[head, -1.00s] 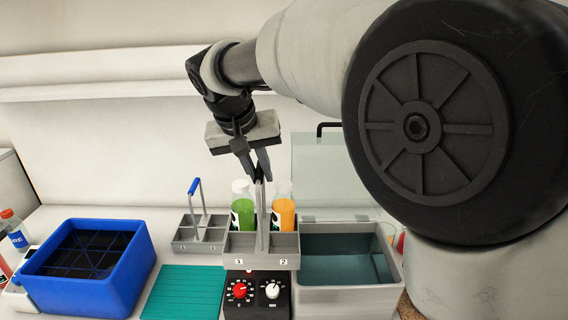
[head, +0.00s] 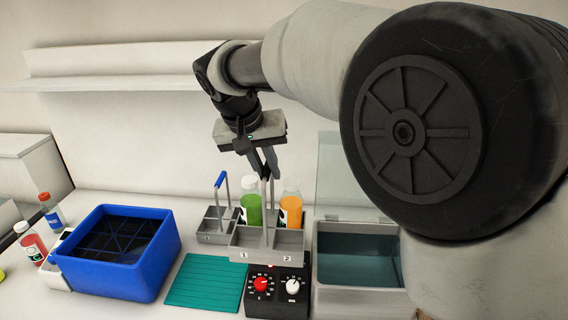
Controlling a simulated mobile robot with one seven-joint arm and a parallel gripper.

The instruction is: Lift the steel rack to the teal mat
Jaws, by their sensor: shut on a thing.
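The steel rack (head: 270,253) is a grey carrier with compartments labelled 1 and 2 and a tall central handle. It holds a bottle of green juice (head: 251,208) and a bottle of orange juice (head: 291,210). My gripper (head: 264,176) is shut on the top of the rack's handle, which its fingers partly hide. The rack hangs upright, seemingly above the black control box. The teal mat (head: 205,283) lies bare on the bench, in front and to the left of the rack.
A black control box (head: 277,291) with red and white knobs stands right of the mat. A steel water bath (head: 358,298) is on the right. A second rack with a blue handle (head: 220,183) stands behind. A blue crate (head: 120,280) is left of the mat.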

